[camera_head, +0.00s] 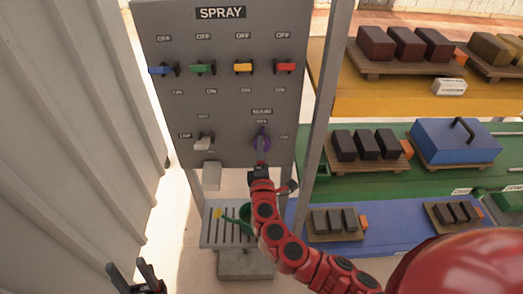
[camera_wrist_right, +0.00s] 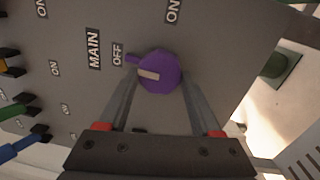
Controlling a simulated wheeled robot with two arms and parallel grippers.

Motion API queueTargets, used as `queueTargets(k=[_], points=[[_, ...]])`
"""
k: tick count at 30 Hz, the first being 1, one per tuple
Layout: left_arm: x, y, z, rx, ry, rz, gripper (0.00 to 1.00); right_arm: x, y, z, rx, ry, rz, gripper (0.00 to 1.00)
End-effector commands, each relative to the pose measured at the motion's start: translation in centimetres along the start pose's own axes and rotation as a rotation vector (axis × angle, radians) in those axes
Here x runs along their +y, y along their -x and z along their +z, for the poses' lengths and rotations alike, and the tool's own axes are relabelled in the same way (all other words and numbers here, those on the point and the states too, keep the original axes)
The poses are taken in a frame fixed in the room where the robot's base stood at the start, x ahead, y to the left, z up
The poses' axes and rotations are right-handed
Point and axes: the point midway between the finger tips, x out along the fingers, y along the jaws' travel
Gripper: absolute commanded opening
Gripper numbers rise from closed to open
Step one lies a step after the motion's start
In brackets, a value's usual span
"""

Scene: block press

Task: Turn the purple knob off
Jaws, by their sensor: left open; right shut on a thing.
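The purple knob (camera_head: 261,139) is on the lower right of the grey SPRAY panel (camera_head: 222,105), under the MAIN label; it also shows in the right wrist view (camera_wrist_right: 166,75). Its narrow purple tip points at the OFF label (camera_wrist_right: 117,54), with the ON label (camera_wrist_right: 172,12) a quarter turn away. My right gripper (camera_head: 261,163) is shut on the knob, one finger on each side in the right wrist view (camera_wrist_right: 160,95). My left gripper (camera_head: 129,268) is open and empty at the bottom left of the head view, away from the panel.
Blue, green, yellow and red switches (camera_head: 243,67) line the panel's top. A pale lever (camera_head: 203,143) is left of the knob. A grey post (camera_head: 324,95) and shelves with block trays (camera_head: 366,164) stand right. A corrugated wall (camera_head: 65,130) is left. A slotted tray (camera_head: 222,231) is below.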

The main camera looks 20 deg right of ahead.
Motion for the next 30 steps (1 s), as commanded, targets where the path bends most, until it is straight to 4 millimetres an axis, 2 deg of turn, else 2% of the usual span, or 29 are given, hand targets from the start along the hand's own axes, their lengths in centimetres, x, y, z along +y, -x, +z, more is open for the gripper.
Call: queueTargets(k=[7,21,22,26,30], points=[[0.0,-0.02,0.0,0.0,0.0,0.0,0.5,0.04,0.03,-0.13,0.009,0.06,0.002,0.1],[0.0,-0.02,0.0,0.0,0.0,0.0,0.5,-0.01,0.04,-0.09,0.008,0.07,0.002,0.1],[0.0,-0.02,-0.01,0.0,0.0,0.0,0.5,-0.02,0.04,-0.09,0.008,0.07,0.001,0.71],[0.0,-0.02,0.0,0.0,0.0,0.0,0.5,-0.03,0.03,-0.06,0.007,0.07,0.001,0.94],[0.0,-0.02,-0.01,0.0,0.0,0.0,0.5,-0.04,0.02,-0.03,0.007,0.069,0.001,0.95]])
